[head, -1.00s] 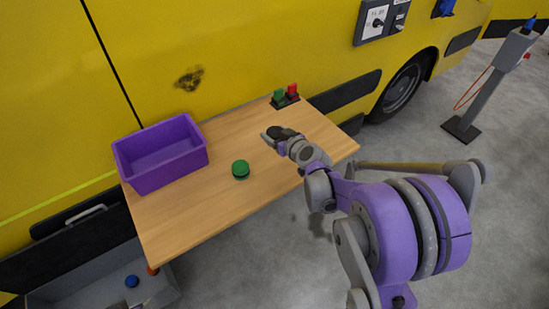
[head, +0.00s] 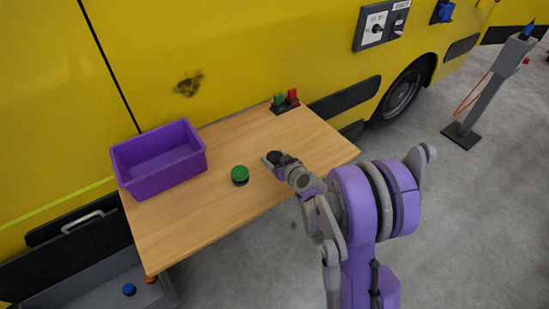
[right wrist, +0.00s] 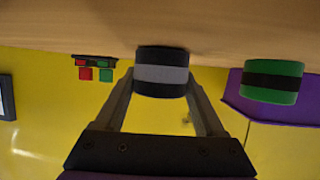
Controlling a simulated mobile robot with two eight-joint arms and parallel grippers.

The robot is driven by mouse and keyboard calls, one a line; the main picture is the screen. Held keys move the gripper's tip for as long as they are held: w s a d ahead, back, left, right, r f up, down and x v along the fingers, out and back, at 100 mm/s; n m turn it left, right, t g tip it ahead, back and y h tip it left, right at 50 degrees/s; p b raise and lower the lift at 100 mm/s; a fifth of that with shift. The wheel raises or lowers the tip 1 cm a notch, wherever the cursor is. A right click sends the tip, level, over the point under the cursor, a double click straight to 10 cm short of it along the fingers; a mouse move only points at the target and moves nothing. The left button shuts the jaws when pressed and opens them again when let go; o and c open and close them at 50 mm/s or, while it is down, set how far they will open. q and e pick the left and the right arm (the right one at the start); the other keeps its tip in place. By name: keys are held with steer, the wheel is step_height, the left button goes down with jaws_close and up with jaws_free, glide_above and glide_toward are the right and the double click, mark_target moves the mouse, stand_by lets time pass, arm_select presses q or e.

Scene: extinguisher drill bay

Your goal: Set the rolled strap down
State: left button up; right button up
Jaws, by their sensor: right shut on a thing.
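The rolled strap, a short black roll with a grey band (right wrist: 161,74), sits between the two fingers of my right gripper (head: 271,161). In the head view it shows as a dark roll (head: 274,156) over the table (head: 232,215), right of the green roll. The right gripper is shut on it. In the right wrist view, which looks upside down, its table-side end meets the wooden surface in the picture; I cannot tell whether it touches. A green roll with a black band (head: 240,174) stands on the table, apart from the gripper. My left gripper is out of view.
A purple bin (head: 160,185) stands on the table's left part. A small rack with green and red pieces (head: 285,103) is at the back edge. A grey drawer (head: 80,290) holding small balls lies below left. Bare wood lies right of the gripper.

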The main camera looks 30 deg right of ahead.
steer(key=o, duration=1.6)
steer(key=shift+f, duration=0.15)
